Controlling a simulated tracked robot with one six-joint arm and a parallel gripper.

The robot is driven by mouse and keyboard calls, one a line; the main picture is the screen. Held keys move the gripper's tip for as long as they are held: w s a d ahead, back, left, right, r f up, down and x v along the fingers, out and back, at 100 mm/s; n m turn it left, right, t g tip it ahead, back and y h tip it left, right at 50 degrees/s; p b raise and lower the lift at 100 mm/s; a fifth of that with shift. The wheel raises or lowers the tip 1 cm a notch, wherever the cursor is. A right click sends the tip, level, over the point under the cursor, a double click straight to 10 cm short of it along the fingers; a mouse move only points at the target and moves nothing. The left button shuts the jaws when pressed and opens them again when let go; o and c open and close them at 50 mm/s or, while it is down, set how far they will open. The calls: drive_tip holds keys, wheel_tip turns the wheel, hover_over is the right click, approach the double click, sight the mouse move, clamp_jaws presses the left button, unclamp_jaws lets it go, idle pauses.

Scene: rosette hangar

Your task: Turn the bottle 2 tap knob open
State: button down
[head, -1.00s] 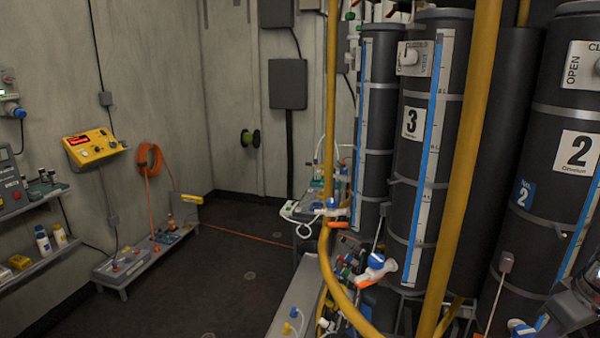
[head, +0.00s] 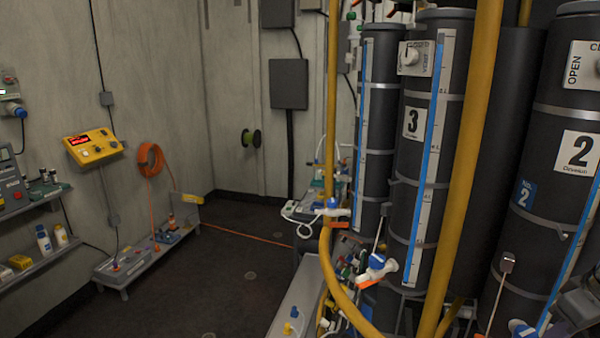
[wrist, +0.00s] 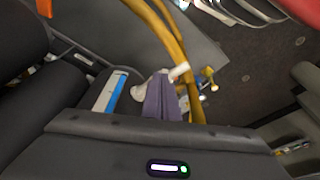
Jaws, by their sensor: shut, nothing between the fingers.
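Bottle 2 is the dark cylinder at the right edge of the head view, with a white "2" label (head: 577,153). High on it is a white plate (head: 578,66) reading "OPEN" and part of another word, cut off by the frame's edge. A blue tap part (head: 519,327) shows low at the bottom edge. Part of my arm shows at the lower right. In the wrist view my gripper (wrist: 162,82) shows as purple-grey fingers, shut and empty. A pale rounded piece (wrist: 139,93) appears beside them, near a blue-and-white strip (wrist: 113,90); I cannot tell if they touch.
Bottle 3 (head: 412,122) stands left of bottle 2, with a blue-and-white tap (head: 376,267) low on it. A yellow pipe (head: 465,150) runs upright between them, and another (head: 331,130) stands farther left. The floor (head: 230,285) at left centre is mostly open.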

drive_tip(key=shift+w+d, duration=0.3)
drive_tip(key=shift+d, duration=0.15)
idle(0.5)
drive_tip(key=shift+s, duration=0.1)
drive_tip(key=shift+s+d, duration=0.25)
drive_tip(key=shift+r, duration=0.1)
wheel_tip(320, 180, up, 6)
drive_tip(key=shift+f, duration=0.1)
idle(0.8)
drive_tip(key=shift+a, duration=0.1)
